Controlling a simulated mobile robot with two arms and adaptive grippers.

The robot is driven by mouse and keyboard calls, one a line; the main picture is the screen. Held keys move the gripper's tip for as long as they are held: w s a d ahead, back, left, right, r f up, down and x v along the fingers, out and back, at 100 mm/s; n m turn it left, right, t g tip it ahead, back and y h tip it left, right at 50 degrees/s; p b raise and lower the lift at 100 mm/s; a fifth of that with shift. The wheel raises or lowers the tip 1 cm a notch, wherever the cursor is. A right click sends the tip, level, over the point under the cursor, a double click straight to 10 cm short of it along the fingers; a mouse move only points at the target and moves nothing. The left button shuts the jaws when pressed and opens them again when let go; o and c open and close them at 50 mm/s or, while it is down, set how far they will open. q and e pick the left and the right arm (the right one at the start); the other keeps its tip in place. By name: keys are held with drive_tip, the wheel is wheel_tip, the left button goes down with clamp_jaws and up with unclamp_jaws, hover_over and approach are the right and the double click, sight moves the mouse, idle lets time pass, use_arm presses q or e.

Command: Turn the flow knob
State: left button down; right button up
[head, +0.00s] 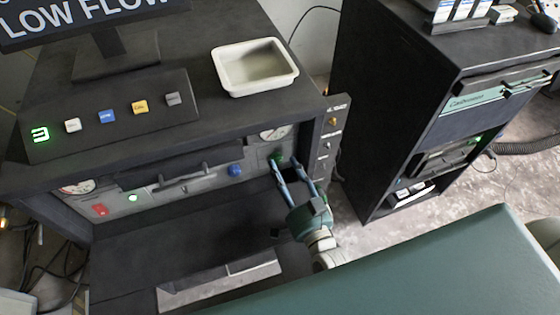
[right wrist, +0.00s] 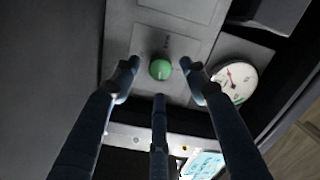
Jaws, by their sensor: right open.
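A round green knob (head: 278,155) sits on the grey front panel below a gauge, at the panel's right. It also shows in the right wrist view (right wrist: 160,69), a small light mark on its face. My right gripper (head: 286,171) is open in front of it. In the right wrist view its fingertips (right wrist: 159,76) stand spread around the knob's outline, with gaps on both sides; I cannot tell how far short of the panel they are. A blue knob (head: 235,170) is left of the green one. The knob labels are unreadable. My left gripper is out of view.
A gauge (right wrist: 235,82) is right of the green knob. A drawer handle (head: 184,179), a red switch (head: 100,210) and a lit green button (head: 133,198) share the panel. A white tray (head: 255,70) stands on top. A black cabinet (head: 385,100) stands at right.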

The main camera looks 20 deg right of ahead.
drive_tip(key=shift+w+a, duration=0.1)
drive_tip(key=shift+w, duration=1)
clamp_jaws()
